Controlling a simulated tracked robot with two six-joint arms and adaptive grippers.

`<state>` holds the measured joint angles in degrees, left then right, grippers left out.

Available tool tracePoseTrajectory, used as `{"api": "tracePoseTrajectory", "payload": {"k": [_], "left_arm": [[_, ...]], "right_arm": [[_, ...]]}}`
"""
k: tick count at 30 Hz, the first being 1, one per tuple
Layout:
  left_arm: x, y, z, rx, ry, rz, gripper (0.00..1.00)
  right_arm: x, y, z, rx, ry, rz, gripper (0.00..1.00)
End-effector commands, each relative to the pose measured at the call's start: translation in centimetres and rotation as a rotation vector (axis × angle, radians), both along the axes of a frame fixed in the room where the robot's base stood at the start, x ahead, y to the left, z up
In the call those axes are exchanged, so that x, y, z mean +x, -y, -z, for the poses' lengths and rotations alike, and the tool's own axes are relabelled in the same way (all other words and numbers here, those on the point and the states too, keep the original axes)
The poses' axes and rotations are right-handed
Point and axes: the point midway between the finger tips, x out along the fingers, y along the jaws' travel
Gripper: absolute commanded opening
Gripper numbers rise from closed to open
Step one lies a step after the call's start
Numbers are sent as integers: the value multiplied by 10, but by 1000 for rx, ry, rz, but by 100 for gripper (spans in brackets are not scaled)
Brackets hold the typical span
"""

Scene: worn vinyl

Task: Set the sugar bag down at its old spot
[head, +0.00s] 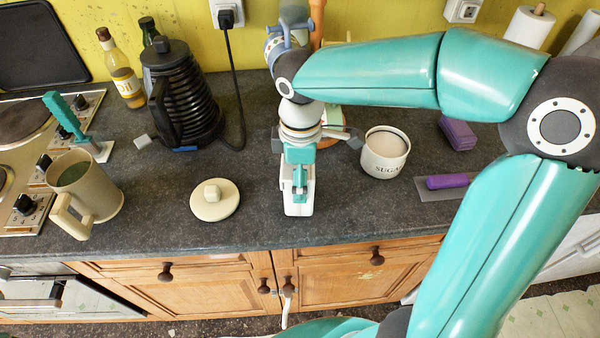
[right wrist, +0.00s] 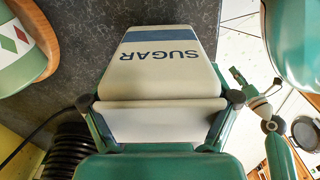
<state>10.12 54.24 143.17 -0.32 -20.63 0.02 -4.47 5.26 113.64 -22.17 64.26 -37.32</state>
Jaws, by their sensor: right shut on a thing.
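The sugar bag (head: 297,209) is white and sits low over the front part of the counter in the head view, mostly hidden under my gripper. My right gripper (head: 299,183) is shut on it. In the right wrist view the bag (right wrist: 165,75) shows a blue band and the word SUGAR upside down, between the fingers of the gripper (right wrist: 160,100). I cannot tell whether its base touches the counter. A cream sugar canister (head: 384,163) stands open and filled to its right. A round cream lid (head: 228,203) lies to its left. My left gripper is not seen.
A black kettle (head: 165,70) with a cord stands back left, a beige mug (head: 100,190) front left. A purple sponge (head: 457,132) and a purple-handled scraper (head: 447,182) lie at right. The diamond-patterned pot (right wrist: 20,50) is close by. Bare counter (head: 255,215) separates lid and bag.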

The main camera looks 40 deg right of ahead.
Motion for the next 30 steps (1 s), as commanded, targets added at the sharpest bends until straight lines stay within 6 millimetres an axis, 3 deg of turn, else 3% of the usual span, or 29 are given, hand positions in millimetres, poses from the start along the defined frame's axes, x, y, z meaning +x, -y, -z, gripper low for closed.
{"api": "tracePoseTrajectory", "payload": {"k": [30], "left_arm": [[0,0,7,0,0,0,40]], "right_arm": [[0,0,9,0,0,0,39]]}}
